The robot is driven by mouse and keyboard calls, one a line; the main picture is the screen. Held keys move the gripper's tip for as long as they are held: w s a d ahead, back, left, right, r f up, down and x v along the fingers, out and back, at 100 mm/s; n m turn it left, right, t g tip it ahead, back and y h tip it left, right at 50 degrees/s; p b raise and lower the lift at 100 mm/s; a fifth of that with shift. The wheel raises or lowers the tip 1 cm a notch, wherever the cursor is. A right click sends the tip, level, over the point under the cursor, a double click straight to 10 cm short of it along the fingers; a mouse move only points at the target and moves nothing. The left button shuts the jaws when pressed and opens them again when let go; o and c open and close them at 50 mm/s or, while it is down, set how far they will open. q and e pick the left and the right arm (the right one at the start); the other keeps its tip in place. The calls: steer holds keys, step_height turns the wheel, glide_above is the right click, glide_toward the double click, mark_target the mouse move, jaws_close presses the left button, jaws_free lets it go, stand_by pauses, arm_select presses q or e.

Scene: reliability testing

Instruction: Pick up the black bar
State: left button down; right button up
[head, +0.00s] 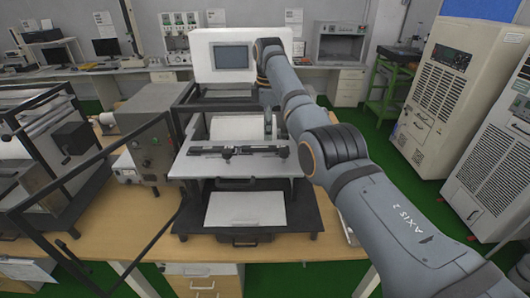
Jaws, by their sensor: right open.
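The black bar (237,151) lies flat across the front of a white plate (190,167) on the testing machine. It runs left to right, with a small dark block near its middle. My right arm comes in from the lower right and bends down at its far end, behind the bar. My right gripper (272,124) shows only as small grey upright parts above the plate, behind the bar's right half. It is open and apart from the bar. The arm hides part of the space right of the bar. My left gripper is out of view.
The machine stands on a wooden table (330,245), with a white screen housing (203,58) behind. A grey control box (150,142) and a black-railed machine crowd the left. Tall beige cabinets (440,90) stand right. A lower shelf holds a white sheet (245,209).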

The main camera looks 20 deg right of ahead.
mark_target(268, 147)
steer(key=shift+w+f, duration=0.6)
steer(key=shift+s+f+p, duration=0.15)
steer(key=shift+f+p, duration=0.4)
steer(key=shift+f, duration=0.1)
steer(key=f+p, duration=0.2)
steer(key=f, duration=0.1)
steer(key=shift+s+d, duration=0.2)
steer(key=shift+s, duration=0.15)
steer(key=shift+w+f, duration=0.1)
steer(key=shift+f, duration=0.25)
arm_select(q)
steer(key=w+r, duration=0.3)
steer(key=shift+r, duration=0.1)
arm_select(e)
jaws_close()
